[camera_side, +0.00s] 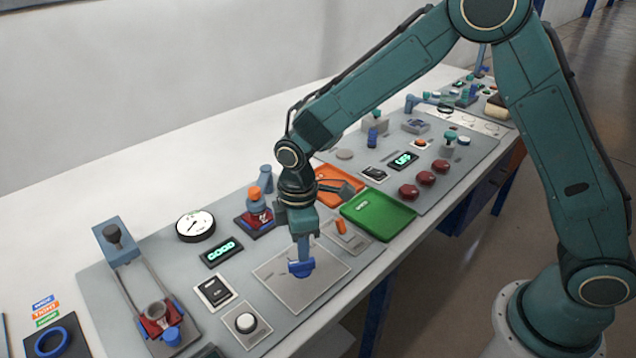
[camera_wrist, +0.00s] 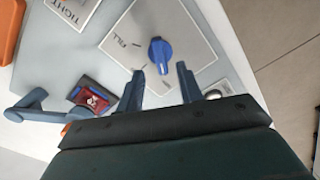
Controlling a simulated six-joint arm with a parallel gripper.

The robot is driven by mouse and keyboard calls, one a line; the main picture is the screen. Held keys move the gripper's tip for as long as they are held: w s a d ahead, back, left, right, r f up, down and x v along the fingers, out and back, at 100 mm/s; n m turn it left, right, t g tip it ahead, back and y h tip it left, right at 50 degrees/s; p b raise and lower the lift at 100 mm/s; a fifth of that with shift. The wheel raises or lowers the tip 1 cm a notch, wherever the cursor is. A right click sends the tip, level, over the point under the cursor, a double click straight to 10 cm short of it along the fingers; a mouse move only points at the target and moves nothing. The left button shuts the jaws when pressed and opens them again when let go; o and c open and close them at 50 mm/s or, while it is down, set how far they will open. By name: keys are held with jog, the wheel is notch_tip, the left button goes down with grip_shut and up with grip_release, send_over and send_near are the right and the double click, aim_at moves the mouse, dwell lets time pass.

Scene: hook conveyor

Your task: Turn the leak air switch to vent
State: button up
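A blue rotary knob (camera_side: 301,268) sits on a light grey square plate (camera_side: 283,287) at the front of the panel. In the wrist view the knob (camera_wrist: 161,52) has a raised ridge running roughly up and down the picture. The word FILL is printed on the plate (camera_wrist: 188,22) to the left of the knob, with short dark marks nearby. No VENT label is legible. My gripper (camera_side: 303,252) points down over the knob. In the wrist view its two fingers (camera_wrist: 160,72) are apart and empty, one on each side below the knob; contact is not visible.
A green tray (camera_side: 378,214) and an orange tray (camera_side: 340,188) lie behind and right of the knob. A small orange switch (camera_side: 341,226) stands close by. A round gauge (camera_side: 195,225) and a lit GOOD display (camera_side: 222,252) are to the left.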

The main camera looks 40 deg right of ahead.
notch_tip(320, 180, up, 9)
dwell(0.4)
jog(key=shift+r, duration=0.1)
jog(key=s+d+r+m+t, duration=0.3)
jog(key=s+d+r+m, duration=0.3)
jog(key=s+d+r, duration=0.4)
jog(key=s+d+r+m+t, duration=0.1)
jog(key=s+d+m, duration=0.2)
jog(key=s, duration=0.4)
jog(key=s+d+r+m+t, duration=0.1)
jog(key=s+d+m, duration=0.2)
jog(key=s, duration=0.3)
jog(key=shift+s+r+t, duration=0.3)
jog(key=shift+s+r, duration=0.05)
jog(key=shift+o, duration=0.4)
